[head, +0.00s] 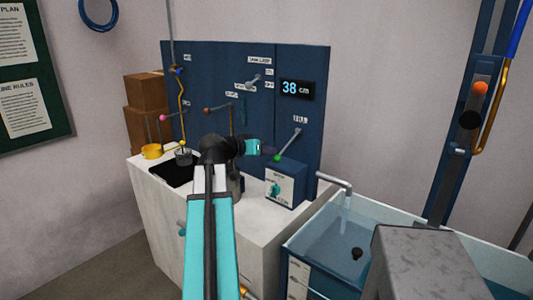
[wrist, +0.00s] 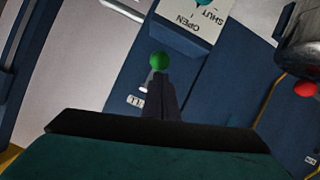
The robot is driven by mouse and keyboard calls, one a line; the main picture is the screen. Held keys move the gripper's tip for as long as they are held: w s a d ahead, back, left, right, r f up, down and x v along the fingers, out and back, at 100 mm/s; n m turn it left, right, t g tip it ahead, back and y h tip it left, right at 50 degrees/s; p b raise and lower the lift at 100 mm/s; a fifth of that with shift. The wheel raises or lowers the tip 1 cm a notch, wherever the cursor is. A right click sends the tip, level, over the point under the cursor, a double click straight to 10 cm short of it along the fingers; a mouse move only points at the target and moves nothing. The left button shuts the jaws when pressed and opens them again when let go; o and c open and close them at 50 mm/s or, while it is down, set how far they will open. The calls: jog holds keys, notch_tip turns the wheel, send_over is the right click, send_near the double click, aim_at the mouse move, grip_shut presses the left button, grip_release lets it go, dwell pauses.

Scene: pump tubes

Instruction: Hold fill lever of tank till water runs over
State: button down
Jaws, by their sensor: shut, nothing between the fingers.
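The lever with a green ball knob (head: 277,157) slants down and left from the blue panel, under a small label too blurred to read. My gripper (head: 270,152) is shut and empty, its tips right at the green knob. In the wrist view the knob (wrist: 159,60) shows just beyond the closed fingertips (wrist: 162,82); I cannot tell whether they touch. The glass-walled tank (head: 300,245) stands at the lower right. A grey spout (head: 335,180) bends over it, with a pale streak like running water below. The display (head: 296,89) reads 38 cm. I see no water over the rim.
Other levers with a pink knob (head: 163,118) and a red knob (head: 206,111) are at left. A metal cylinder (wrist: 305,35) shows in the wrist view.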

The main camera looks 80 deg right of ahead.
jog(key=shift+s+a+f, duration=0.15)
jog(key=shift+a+f, duration=0.05)
jog(key=shift+f, duration=0.35)
notch_tip(320, 180, up, 5)
jog(key=w+d+p, duration=0.1)
jog(key=p, duration=0.1)
jog(key=b+v, duration=0.2)
jog(key=v, duration=0.8)
jog(key=shift+w+f, duration=0.2)
jog(key=shift+f, duration=0.15)
